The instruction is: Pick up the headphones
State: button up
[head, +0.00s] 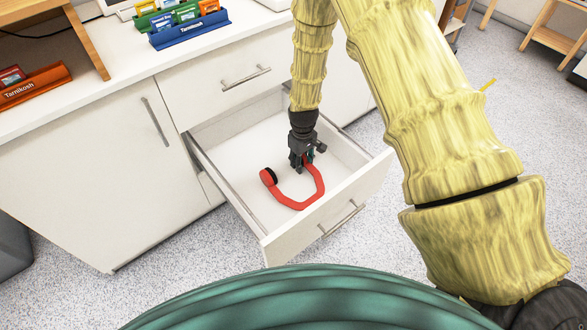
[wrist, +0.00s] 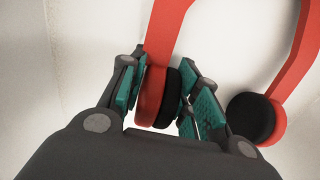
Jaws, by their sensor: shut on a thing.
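Red headphones (head: 292,203) with black ear pads lie in the open white drawer (head: 258,222). In the head view my gripper (head: 303,165) reaches down into the drawer at the headphones' far right ear cup. In the wrist view the headphones (wrist: 296,62) show with their band running up out of the picture. There my gripper (wrist: 160,100), with teal finger pads, is shut on one ear cup, one finger on each side of it. The other ear cup (wrist: 257,117) is free, to the right of the fingers. I cannot tell whether the headphones touch the drawer floor.
The drawer stands out from a white cabinet (head: 100,175), with its front panel and side walls around my gripper. Above is a white counter (head: 110,85) with a blue holder (head: 190,30) and an orange holder (head: 36,85). Speckled floor (head: 170,255) lies clear in front.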

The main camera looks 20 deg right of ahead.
notch_tip(320, 180, up, 10)
jog(key=p, duration=0.2)
jog(key=shift+p, duration=0.35)
dwell(0.6)
